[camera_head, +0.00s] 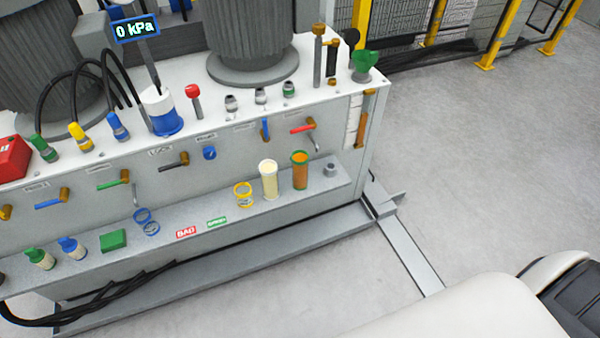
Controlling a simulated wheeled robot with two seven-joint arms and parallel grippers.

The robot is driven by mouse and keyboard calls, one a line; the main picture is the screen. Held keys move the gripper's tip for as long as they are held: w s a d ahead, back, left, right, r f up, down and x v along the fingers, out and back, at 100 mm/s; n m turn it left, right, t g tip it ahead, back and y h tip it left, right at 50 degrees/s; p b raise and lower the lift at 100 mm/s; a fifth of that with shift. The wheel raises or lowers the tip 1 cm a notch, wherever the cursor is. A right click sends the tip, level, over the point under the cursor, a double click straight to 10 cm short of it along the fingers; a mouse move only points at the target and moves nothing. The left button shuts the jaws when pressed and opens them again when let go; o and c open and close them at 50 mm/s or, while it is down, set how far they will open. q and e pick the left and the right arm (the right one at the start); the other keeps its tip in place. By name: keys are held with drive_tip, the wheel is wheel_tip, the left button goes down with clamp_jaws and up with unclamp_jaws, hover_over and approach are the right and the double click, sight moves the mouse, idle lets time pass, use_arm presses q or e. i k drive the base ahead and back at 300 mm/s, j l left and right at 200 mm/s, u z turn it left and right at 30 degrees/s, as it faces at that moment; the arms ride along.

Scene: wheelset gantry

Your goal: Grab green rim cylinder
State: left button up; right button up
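The green rim cylinder (300,171) stands upright on the lower grey shelf, toward its right end. It has an orange-brown body and a green ring at its top. A cream cylinder with a pale yellow rim (269,180) stands just left of it, apart by a small gap. No gripper touches the green rim cylinder. Neither of my grippers is in view; only a white rounded part, which looks like mine, shows at the lower right.
The shelf (285,205) also holds a yellow ring (243,194), blue rings (146,222), a green block (113,240) and small bottles. A small grey knob (330,170) stands right of the cylinder. Levers (303,126) project from the panel above. Open floor (480,170) lies right.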

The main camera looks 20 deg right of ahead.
sight(299, 159)
drive_tip(key=i+j+z, duration=0.15)
drive_tip(key=j+z, duration=0.2)
drive_tip(key=j, duration=0.25)
drive_tip(key=j+z, duration=0.35)
drive_tip(key=j, duration=0.3)
drive_tip(key=i, duration=0.05)
